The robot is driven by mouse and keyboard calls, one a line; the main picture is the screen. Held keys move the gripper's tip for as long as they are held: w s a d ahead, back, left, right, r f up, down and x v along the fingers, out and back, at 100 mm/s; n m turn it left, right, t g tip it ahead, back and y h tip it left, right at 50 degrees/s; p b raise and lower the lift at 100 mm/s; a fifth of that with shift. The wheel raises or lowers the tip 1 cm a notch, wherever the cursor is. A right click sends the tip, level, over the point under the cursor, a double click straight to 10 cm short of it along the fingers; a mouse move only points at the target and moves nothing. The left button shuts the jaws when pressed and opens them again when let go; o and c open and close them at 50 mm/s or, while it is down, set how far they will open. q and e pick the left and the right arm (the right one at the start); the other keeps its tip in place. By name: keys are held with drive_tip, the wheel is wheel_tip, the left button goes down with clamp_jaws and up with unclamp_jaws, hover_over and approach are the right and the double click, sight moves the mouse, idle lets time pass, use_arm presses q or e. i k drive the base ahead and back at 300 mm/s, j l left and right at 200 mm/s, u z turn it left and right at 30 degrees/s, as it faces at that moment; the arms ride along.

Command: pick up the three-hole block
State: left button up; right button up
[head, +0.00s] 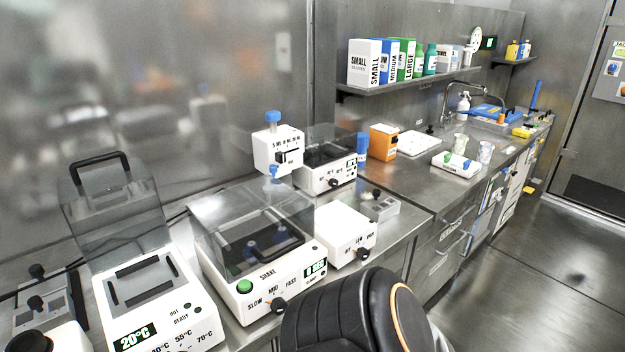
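I cannot clearly make out a block with three holes. A small grey metal block (381,206) with dark spots on top sits on the steel counter, right of a white box with a knob; its holes are too small to count. Another grey metal piece (40,306) with black knobs lies at the far left. Neither of my grippers is in view. A black rounded part with an orange ring at the bottom centre appears to be part of my arm and hides the counter's front edge there.
A white heater (165,318) reading 20°C stands with its clear lid (112,212) raised. A shaker (262,302) under a clear cover, a white box (345,236) and an orange box (383,142) crowd the counter. The floor (525,270) at right is clear.

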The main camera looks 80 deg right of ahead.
sight(382, 207)
drive_tip(key=z, duration=1.55)
drive_tip(key=l+z, duration=0.1)
drive_tip(key=z, duration=0.3)
drive_tip(key=l+z, duration=0.15)
drive_tip(key=z, duration=0.3)
drive_tip(key=i+z, duration=0.15)
drive_tip(key=z, duration=0.25)
drive_tip(key=i+l, duration=0.2)
drive_tip(key=l+u, duration=0.1)
drive_tip(key=u, duration=0.3)
drive_tip(key=l+u, duration=0.15)
drive_tip(key=u, duration=0.25)
drive_tip(key=l+u, duration=0.15)
drive_tip(key=u, duration=0.25)
drive_tip(key=l+u, duration=0.15)
drive_tip(key=u, duration=0.25)
drive_tip(key=l+u, duration=0.35)
drive_tip(key=k+l+u, duration=0.2)
drive_tip(key=l+u, duration=0.15)
drive_tip(key=k+l+u, duration=0.1)
drive_tip(key=l, duration=0.25)
drive_tip(key=k+l, duration=0.2)
drive_tip(key=k+l+u, duration=0.15)
drive_tip(key=l, duration=0.3)
